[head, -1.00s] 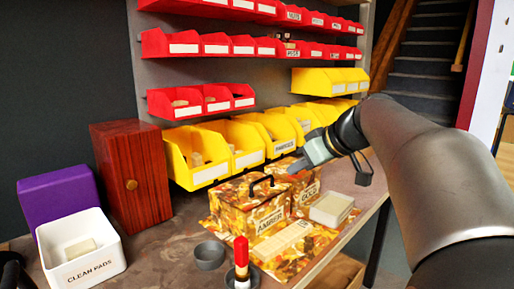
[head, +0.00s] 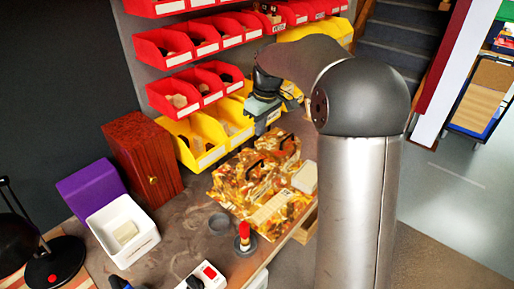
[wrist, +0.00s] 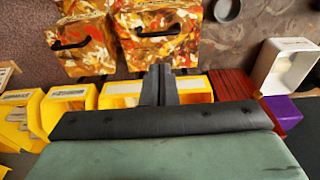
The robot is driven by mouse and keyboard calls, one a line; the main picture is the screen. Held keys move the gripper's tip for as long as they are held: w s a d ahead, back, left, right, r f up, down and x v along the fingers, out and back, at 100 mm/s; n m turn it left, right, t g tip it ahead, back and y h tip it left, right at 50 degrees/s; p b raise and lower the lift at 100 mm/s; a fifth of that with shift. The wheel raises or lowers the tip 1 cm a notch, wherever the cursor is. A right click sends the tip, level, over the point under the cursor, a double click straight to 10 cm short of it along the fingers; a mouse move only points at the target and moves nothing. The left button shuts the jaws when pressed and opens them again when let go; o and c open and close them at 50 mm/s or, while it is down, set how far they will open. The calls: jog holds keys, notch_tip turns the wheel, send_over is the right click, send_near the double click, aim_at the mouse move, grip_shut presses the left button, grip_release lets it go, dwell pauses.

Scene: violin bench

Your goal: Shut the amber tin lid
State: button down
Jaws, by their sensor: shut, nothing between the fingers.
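The amber tin (head: 240,181) has an autumn-leaf pattern and a black handle on its lid. It stands on a leaf-patterned mat on the bench, left of a similar tin (head: 281,149). In the wrist view the amber tin (wrist: 165,53) appears to be the one right of the other tin (wrist: 80,55). Its lid (wrist: 160,17) looks down, but I cannot tell whether it is fully seated. My gripper (wrist: 159,70) is shut and empty. In the head view my gripper is above and behind the tins, by the yellow bins, with its fingertips hard to make out.
Yellow bins (head: 187,150) and red bins (head: 180,95) hang behind the bench. A wooden box (head: 143,165), a white bin (head: 122,230), a grey dish (head: 219,222) and a red-topped item (head: 244,230) stand to the left and front. A pale box (head: 305,177) is right of the tins.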

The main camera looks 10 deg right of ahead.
aim_at(255, 166)
jog(key=f, duration=0.4)
jog(key=w+f+p, duration=0.1)
jog(key=f, duration=0.4)
jog(key=a+f+p, duration=0.1)
jog(key=f, duration=0.3)
jog(key=shift+w+a+f, duration=0.1)
jog(key=shift+w+f, duration=0.25)
jog(key=shift+f, duration=0.1)
